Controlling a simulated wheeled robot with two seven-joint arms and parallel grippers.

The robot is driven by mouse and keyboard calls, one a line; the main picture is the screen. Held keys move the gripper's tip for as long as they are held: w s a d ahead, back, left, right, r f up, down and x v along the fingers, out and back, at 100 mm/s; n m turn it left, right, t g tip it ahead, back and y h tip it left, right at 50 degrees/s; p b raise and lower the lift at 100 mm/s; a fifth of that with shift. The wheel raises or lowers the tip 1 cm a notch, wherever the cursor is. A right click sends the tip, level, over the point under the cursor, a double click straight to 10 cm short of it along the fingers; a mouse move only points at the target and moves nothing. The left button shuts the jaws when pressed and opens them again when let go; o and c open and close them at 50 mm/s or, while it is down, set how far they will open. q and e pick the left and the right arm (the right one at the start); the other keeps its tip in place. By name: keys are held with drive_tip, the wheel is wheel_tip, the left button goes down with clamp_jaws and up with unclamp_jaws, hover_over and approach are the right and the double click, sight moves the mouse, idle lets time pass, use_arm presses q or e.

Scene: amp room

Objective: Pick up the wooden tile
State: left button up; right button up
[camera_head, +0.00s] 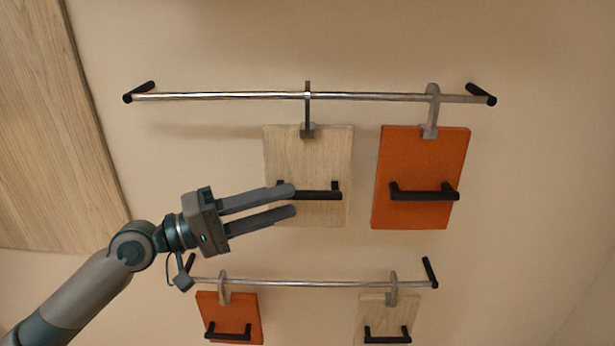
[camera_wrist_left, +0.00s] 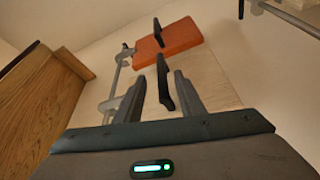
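A pale wooden tile (camera_head: 285,160) hangs by a grey hook from the upper rail, with a black bar handle (camera_head: 320,195) on its lower half. A second wooden tile (camera_head: 375,312) hangs from the lower rail. My left gripper (camera_head: 293,201) is open, its fingertips over the left end of the upper tile's handle, hiding part of it. In the left wrist view the black handle (camera_wrist_left: 164,84) appears between the two spread fingers, with a gap visible on each side, and the wooden tile (camera_wrist_left: 208,82) lies behind. Contact is not clear. My right gripper is out of view.
An orange tile (camera_head: 420,165) with a black handle hangs right of the upper wooden tile. Another orange tile (camera_head: 215,305) hangs on the lower rail (camera_head: 320,284). The upper rail (camera_head: 220,96) runs across the wall. A wood panel (camera_head: 45,140) stands at left.

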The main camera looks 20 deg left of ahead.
sight(298, 192)
use_arm(q)
drive_tip(key=shift+w+d+r+p, duration=0.2)
drive_tip(key=shift+w+p, duration=0.1)
drive_tip(key=shift+p, duration=0.1)
drive_tip(key=p+x, duration=0.2)
drive_tip(key=x, duration=0.1)
drive_tip(key=shift+w+p, duration=0.4)
drive_tip(key=shift+w+d+f, duration=0.15)
drive_tip(key=shift+w+d, duration=0.15)
drive_tip(key=shift+d, duration=0.15)
clamp_jaws()
